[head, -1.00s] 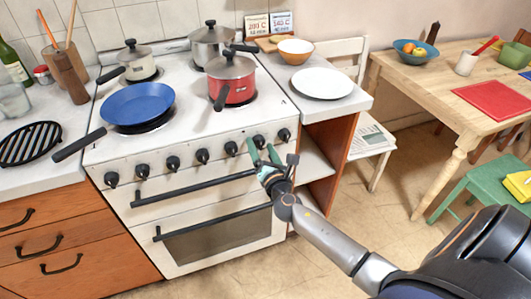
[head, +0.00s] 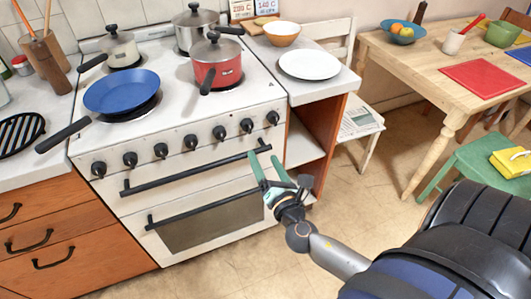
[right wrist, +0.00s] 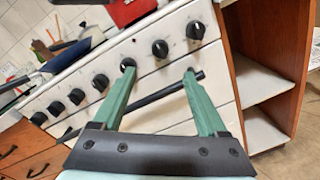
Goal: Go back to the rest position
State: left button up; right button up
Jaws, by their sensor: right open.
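My right gripper (head: 264,164) is in front of the stove, at the right end of its handles, with its green fingers spread and nothing between them. In the right wrist view its two green fingers (right wrist: 158,84) stand apart, pointing at the stove's knob row. The white stove (head: 195,150) carries a blue frying pan (head: 122,92), a red pot (head: 217,70) and two other lidded pots. My left gripper is not in view. I cannot tell whether the fingers touch the stove front.
A side counter (head: 325,92) with a white plate (head: 309,64) and a bowl stands right of the stove. A wooden table (head: 405,62) and a green stool (head: 484,165) stand to the right. The floor (head: 340,200) between is clear.

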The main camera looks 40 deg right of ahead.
dwell(0.4)
jog(key=s+a+f+m+g+y+p, duration=0.3)
jog(key=s+a+f+m+g+p, duration=0.1)
jog(key=m, duration=0.8)
jog(key=s+a+f+m+g+y+p, duration=0.3)
jog(key=s+a+f+m+y, duration=0.1)
jog(key=s+a+f+m, duration=0.3)
jog(key=s+a+m, duration=0.2)
jog(key=s+m, duration=0.2)
jog(key=m, duration=0.1)
jog(key=shift+s+a+f+g+y+p, duration=0.2)
jog(key=shift+a+f+g+y+p, duration=0.1)
jog(key=shift+g+p, duration=0.1)
